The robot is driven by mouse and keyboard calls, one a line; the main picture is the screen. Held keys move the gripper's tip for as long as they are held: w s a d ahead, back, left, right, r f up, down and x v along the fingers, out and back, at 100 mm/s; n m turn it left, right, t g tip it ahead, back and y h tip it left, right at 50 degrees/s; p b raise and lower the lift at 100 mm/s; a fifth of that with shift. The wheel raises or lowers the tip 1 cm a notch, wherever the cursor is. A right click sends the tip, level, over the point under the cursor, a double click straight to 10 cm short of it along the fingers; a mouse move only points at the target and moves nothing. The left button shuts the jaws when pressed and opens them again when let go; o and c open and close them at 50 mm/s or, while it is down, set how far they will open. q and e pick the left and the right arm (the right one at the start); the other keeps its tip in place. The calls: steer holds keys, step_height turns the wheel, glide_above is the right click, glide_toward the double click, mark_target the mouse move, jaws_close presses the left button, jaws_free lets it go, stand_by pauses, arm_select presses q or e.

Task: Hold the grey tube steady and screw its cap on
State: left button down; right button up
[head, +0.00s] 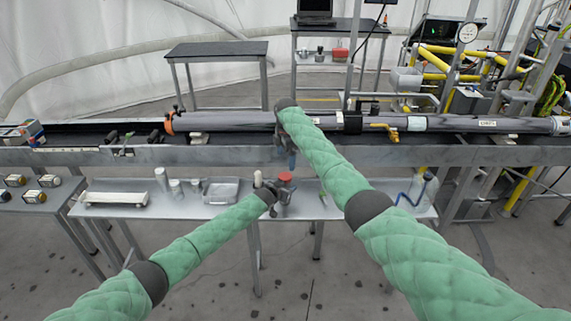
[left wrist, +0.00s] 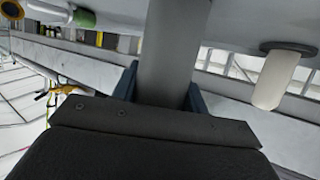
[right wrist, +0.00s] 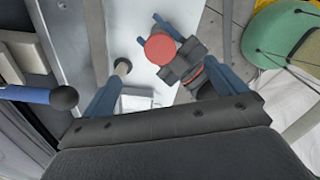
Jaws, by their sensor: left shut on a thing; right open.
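The grey tube (left wrist: 176,50) stands between the fingers of my left gripper (head: 279,196), which is shut on it above the low bench. A red cap (head: 285,177) shows at the tube's top in the head view. The right wrist view shows the cap's round top (right wrist: 160,48) from above, beside my left gripper (right wrist: 188,66). I cannot tell how tightly the cap sits. My right gripper (head: 291,155) is open and empty, above the cap and apart from it. The lower part of the tube is partly hidden by my left gripper.
The low bench (head: 140,208) holds a white tray (head: 117,198), several pale cylinders (head: 176,187), a clear box (head: 221,191) and a bottle (head: 421,187). A long metal rail (head: 380,151) runs behind and above it, close to my right gripper.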

step_height(320, 180, up, 8)
steer(key=shift+w+f, duration=0.15)
stand_by(0.3)
arm_select(q)
steer(key=c, duration=0.7)
jaws_free()
steer(key=b+v, duration=0.1)
steer(key=v, duration=0.5)
steer(key=shift+s+f+b, duration=0.1)
steer(key=shift+b, duration=0.2)
steer(key=shift+v, duration=0.85)
arm_select(e)
steer(key=shift+f, duration=0.9)
